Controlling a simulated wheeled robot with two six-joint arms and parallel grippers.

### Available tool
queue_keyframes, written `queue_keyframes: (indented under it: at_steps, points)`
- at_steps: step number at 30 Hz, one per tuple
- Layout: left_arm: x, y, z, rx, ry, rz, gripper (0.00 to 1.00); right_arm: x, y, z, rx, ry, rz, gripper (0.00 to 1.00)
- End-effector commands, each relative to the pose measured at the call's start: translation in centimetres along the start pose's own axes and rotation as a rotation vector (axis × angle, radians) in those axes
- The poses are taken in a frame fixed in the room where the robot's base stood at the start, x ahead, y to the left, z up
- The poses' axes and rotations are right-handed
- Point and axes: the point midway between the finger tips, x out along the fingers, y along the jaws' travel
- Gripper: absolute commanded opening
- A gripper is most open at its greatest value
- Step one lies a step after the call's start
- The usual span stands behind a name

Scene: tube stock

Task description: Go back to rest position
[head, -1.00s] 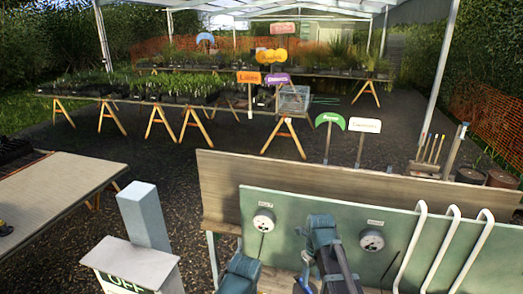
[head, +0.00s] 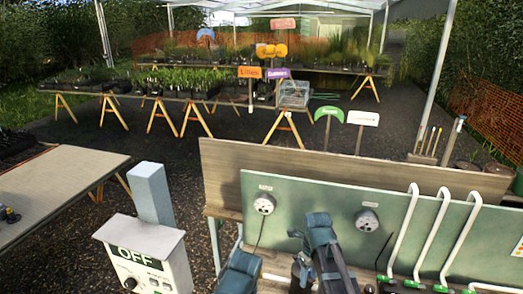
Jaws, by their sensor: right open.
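My right arm rises from the bottom edge of the head view in front of the green panel (head: 300,207). My right gripper (head: 303,268) is low beside its folded blue-grey links and partly hidden by them. It is open, and I see nothing held in it. Another blue-grey link of mine stands at the bottom, left of it. My left gripper is not in view.
A white box marked OFF (head: 143,250) with a grey post (head: 153,193) stands at left. A pale table (head: 55,190) is beyond it. White bent pipes (head: 405,230) stand before the panel at right. Plant benches (head: 180,98) are farther back over dark, open ground.

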Motion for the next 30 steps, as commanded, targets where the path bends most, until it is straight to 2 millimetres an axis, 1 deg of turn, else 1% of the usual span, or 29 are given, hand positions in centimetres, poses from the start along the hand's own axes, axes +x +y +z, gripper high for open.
queue_keyframes:
  at_steps: [1,5,8,11,14,21,23,27,30]
  points:
    - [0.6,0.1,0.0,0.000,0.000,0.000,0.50,0.6,0.4,-0.1,-0.039,0.002,-0.001,0.52]
    - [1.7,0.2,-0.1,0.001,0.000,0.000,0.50,1.7,1.4,-0.3,-0.189,0.007,-0.002,0.52]
    - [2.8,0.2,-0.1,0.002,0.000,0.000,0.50,2.8,2.4,-0.4,-0.332,0.012,-0.003,0.52]
    - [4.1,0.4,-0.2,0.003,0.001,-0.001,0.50,4.1,3.5,-0.7,-0.510,0.019,-0.004,0.52]
    - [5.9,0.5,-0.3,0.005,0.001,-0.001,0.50,5.9,5.0,-1.0,-0.750,0.029,-0.004,0.52]
    - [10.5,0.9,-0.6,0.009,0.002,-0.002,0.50,10.5,9.1,-2.2,-1.437,0.058,0.009,0.52]
    - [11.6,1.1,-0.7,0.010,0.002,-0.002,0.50,11.6,10.1,-2.6,-1.609,0.066,0.015,0.52]
    - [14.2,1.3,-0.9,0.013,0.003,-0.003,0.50,14.2,12.2,-3.4,-2.007,0.083,0.033,0.52]
    - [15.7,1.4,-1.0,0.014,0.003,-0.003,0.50,15.7,13.5,-4.0,-2.263,0.093,0.049,0.52]
